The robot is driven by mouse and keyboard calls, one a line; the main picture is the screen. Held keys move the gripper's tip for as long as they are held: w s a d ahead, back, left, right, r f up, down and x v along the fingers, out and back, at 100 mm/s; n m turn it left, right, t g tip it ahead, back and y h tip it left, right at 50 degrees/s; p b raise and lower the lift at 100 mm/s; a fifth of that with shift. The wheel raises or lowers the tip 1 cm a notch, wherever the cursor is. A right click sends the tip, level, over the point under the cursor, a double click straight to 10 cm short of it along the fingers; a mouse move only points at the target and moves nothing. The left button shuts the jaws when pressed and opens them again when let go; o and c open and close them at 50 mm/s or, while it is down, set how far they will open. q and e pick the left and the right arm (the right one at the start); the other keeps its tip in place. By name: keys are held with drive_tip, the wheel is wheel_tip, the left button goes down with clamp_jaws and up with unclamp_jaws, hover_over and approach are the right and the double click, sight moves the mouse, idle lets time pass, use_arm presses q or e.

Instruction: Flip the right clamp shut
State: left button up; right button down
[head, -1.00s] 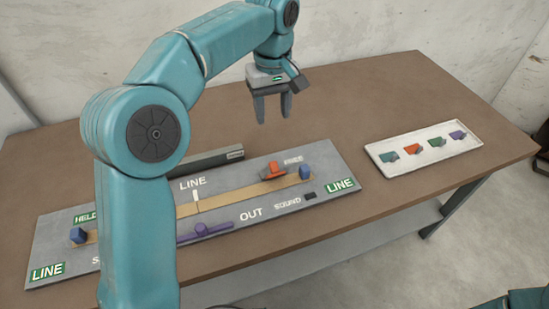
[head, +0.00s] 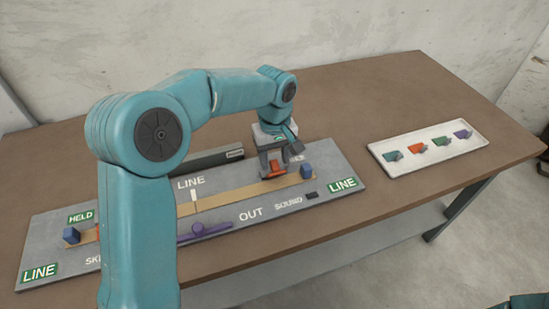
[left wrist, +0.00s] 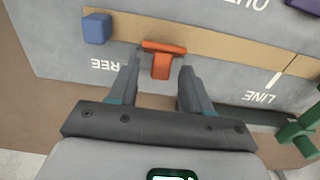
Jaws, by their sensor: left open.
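The right clamp is an orange T-shaped piece (head: 276,168) near the right end of the tan strip (head: 243,192) on the grey board (head: 275,207). My left gripper (head: 275,172) is over it, pointing down. In the left wrist view the orange clamp (left wrist: 163,60) lies between the fingertips of the open left gripper (left wrist: 160,75), with a gap on each side of its stem. Its crossbar lies toward the strip. The head view partly hides the clamp behind the fingers. A second orange piece (head: 97,233) at the left is mostly hidden by my arm.
A blue block (head: 307,171) stands close to the right of the clamp. A purple lever (head: 198,230) lies at the board's front. A dark grey bar (head: 212,158) stands behind the board. A white tray (head: 427,150) with several coloured pieces sits at right, with bare table between.

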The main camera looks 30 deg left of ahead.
sight(276, 176)
use_arm(q)
drive_tip(key=shift+a+f, duration=0.1)
drive_tip(key=shift+f, duration=0.05)
drive_tip(key=shift+c, duration=0.7)
clamp_jaws()
drive_tip(key=shift+f+b, duration=0.2)
drive_tip(key=shift+b, duration=0.45)
drive_tip(key=s+d+f+t+y+b, duration=0.1)
drive_tip(key=t+y+b, duration=0.1)
drive_tip(key=b, duration=0.6)
drive_tip(key=s+d+f+t+y+b, duration=0.1)
drive_tip(key=d+t+y+b, duration=0.1)
drive_tip(key=b, duration=0.7)
drive_tip(key=s+d+f+t+y+b, duration=0.1)
drive_tip(key=t+y+b, duration=0.2)
drive_tip(key=b, duration=0.5)
drive_tip(key=shift+s+d+y+b, duration=0.15)
drive_tip(key=shift+s+y+b, duration=0.2)
drive_tip(key=shift+y, duration=0.15)
drive_tip(key=shift+s+d+r+t+y+b, duration=0.15)
drive_tip(key=shift+t+y+b, duration=0.35)
drive_tip(key=shift+b, duration=0.6)
